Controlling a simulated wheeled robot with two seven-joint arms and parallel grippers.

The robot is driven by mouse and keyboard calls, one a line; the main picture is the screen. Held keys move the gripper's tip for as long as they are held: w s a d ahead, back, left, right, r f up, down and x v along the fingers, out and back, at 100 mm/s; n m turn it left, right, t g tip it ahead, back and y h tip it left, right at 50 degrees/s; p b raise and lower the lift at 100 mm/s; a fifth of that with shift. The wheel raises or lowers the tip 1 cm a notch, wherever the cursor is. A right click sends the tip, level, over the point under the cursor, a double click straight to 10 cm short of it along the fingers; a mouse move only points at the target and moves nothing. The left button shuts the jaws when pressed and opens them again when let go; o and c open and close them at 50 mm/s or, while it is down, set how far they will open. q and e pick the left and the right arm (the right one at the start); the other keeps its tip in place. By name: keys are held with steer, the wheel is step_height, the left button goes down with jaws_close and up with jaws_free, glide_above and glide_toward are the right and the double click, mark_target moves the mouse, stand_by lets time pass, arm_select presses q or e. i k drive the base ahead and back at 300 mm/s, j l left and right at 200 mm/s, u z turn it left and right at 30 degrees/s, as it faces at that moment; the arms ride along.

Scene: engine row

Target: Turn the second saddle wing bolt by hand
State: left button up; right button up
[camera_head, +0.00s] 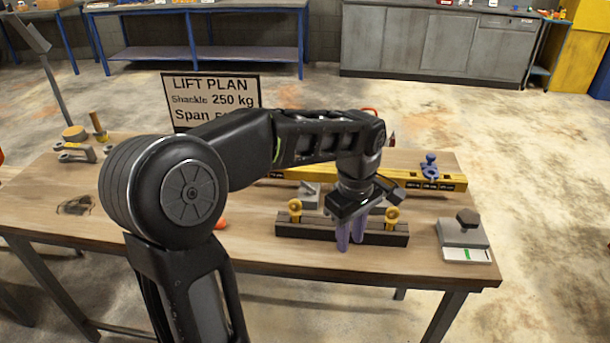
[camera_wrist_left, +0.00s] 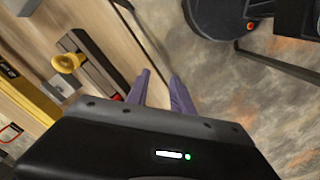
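A dark saddle bar (camera_head: 330,230) lies near the front edge of the table. Two yellow wing bolts stand on it, a left one (camera_head: 295,209) and a right one (camera_head: 392,217). One yellow wing bolt (camera_wrist_left: 68,62) also shows in the left wrist view, left of the fingers; I cannot tell which one it is. My left gripper (camera_head: 350,245) points down in front of the bar, between the two bolts and nearer the right one. Its purple fingers stand apart with nothing between them, as the left wrist view (camera_wrist_left: 160,74) shows. My right gripper is out of view.
A yellow beam (camera_head: 400,179) with a blue shackle (camera_head: 430,167) lies behind the bar. A grey block with a dark knob (camera_head: 463,230) sits at the right. A lift plan sign (camera_head: 212,97) stands at the back.

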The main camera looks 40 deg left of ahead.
mark_target(309, 191)
steer(key=i+j, duration=0.15)
steer(key=j, duration=0.25)
steer(key=i+j, duration=0.15)
steer(key=j, duration=0.25)
steer(key=i+j, duration=0.15)
steer(key=j, duration=0.25)
